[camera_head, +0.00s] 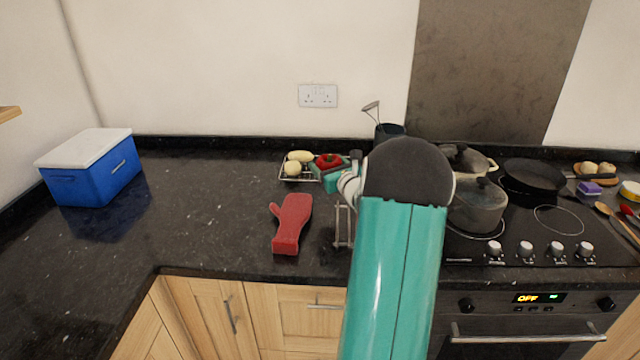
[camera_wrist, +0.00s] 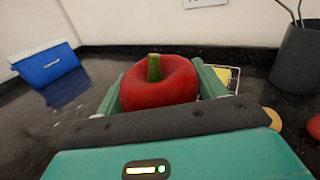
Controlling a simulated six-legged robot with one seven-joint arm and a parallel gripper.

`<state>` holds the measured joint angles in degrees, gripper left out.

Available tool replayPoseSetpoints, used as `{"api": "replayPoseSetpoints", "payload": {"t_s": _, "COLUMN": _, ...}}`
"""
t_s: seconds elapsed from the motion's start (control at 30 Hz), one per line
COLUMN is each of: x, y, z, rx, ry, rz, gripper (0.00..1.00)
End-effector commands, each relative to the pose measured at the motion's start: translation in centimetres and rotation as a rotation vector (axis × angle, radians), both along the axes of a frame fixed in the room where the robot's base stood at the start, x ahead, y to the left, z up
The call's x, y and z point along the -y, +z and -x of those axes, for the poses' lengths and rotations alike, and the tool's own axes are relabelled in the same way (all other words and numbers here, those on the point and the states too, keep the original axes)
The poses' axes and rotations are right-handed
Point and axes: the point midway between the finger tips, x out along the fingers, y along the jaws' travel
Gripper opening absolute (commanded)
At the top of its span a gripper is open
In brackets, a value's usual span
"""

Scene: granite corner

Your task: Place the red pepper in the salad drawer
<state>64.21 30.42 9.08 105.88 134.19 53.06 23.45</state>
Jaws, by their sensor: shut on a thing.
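The red pepper (camera_head: 329,160) is held up between the teal fingers of my gripper (camera_head: 332,172). In the wrist view the pepper (camera_wrist: 158,84) is upright with its green stem on top, and a finger presses on each side. A shallow, light-rimmed tray (camera_head: 286,178) stands on the worktop just left of my gripper, with pale yellow vegetables in it. I cannot tell for sure whether this tray is the salad drawer. Part of it is hidden behind my gripper and the pepper. Its corner shows right of the pepper in the wrist view (camera_wrist: 236,74).
A red oven mitt (camera_head: 291,222) and a small rack (camera_head: 340,226) lie nearer the front edge. A blue cool box (camera_head: 95,170) with a white lid stands far left. A dark utensil pot (camera_head: 388,132) and lidded pots (camera_head: 476,207) are right. The worktop's left-middle is clear.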

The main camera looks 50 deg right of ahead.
Motion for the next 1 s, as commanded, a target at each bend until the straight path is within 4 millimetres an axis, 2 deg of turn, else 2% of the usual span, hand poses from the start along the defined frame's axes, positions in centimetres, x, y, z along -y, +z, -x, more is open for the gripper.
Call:
{"api": "replayPoseSetpoints", "payload": {"t_s": 0.03, "x": 0.5, "y": -0.9, "z": -1.1, "rx": 0.001, "ry": 0.004, "rz": -0.003, "gripper": 0.46}}
{"api": "replayPoseSetpoints", "payload": {"t_s": 0.2, "x": 1.8, "y": -3.9, "z": -3.2, "rx": 0.000, "ry": 0.003, "rz": -0.003, "gripper": 0.46}}
{"api": "replayPoseSetpoints", "payload": {"t_s": 0.33, "x": 2.5, "y": -5.2, "z": -4.3, "rx": 0.000, "ry": 0.003, "rz": -0.001, "gripper": 0.46}}
{"api": "replayPoseSetpoints", "payload": {"t_s": 0.5, "x": 3.0, "y": -6.2, "z": -5.1, "rx": 0.000, "ry": 0.003, "rz": 0.000, "gripper": 0.46}}
{"api": "replayPoseSetpoints", "payload": {"t_s": 0.7, "x": 3.0, "y": -9.0, "z": -5.2, "rx": -0.001, "ry": 0.003, "rz": -0.001, "gripper": 0.46}}
{"api": "replayPoseSetpoints", "payload": {"t_s": 1.0, "x": 3.1, "y": -9.3, "z": -5.2, "rx": 0.000, "ry": 0.003, "rz": 0.000, "gripper": 0.46}}
